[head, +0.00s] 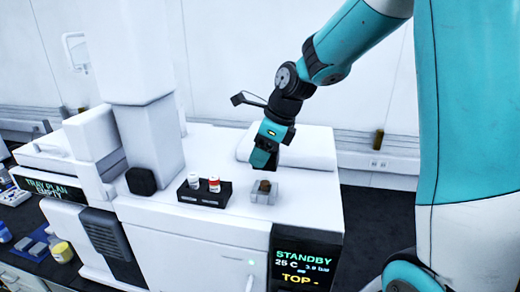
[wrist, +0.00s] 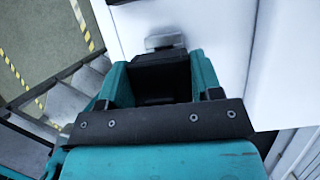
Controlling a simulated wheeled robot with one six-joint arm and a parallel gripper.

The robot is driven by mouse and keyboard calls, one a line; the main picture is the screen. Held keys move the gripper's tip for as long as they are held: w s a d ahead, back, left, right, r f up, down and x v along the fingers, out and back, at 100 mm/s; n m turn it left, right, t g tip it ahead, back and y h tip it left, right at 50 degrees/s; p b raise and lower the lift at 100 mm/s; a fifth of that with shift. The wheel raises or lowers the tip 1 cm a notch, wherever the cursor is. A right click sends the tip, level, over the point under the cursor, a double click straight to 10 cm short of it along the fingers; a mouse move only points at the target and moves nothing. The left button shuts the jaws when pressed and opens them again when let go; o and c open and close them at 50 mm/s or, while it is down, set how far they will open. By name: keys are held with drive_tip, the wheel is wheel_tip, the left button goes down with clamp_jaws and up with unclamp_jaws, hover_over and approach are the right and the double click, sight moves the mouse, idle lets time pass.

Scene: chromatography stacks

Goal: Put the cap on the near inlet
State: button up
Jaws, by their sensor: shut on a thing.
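My gripper (head: 265,158) is over the white top of the instrument (head: 235,228), behind a small grey block with a brown piece (head: 264,186) in it. In the wrist view my gripper (wrist: 160,62) has its teal fingers on either side of a dark thing (wrist: 160,75), and it is shut on this. I cannot tell for certain that the dark thing is the cap. A grey block (wrist: 165,42) shows just beyond the fingertips, apart from them as far as I can see. I cannot make out the near inlet in either view.
A black rack (head: 204,196) with a white-topped and a red-topped vial stands left of the grey block. A tall white column (head: 150,130) rises further left. A screen (head: 303,265) on the front reads STANDBY. A raised white cover (head: 305,148) lies behind my gripper.

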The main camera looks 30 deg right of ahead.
sight(262, 179)
wheel_tip(262, 179, down, 4)
drive_tip(key=b, duration=0.4)
drive_tip(key=shift+f, duration=0.2)
drive_tip(key=shift+f+b, duration=0.45)
drive_tip(key=shift+f, duration=0.45)
drive_tip(key=shift+w+a+r+p, duration=0.1)
drive_tip(key=shift+p, duration=0.55)
drive_tip(key=shift+f+p, duration=0.25)
drive_tip(key=shift+p, duration=0.3)
idle(1.4)
drive_tip(key=o, duration=1.2)
drive_tip(key=shift+r, duration=0.1)
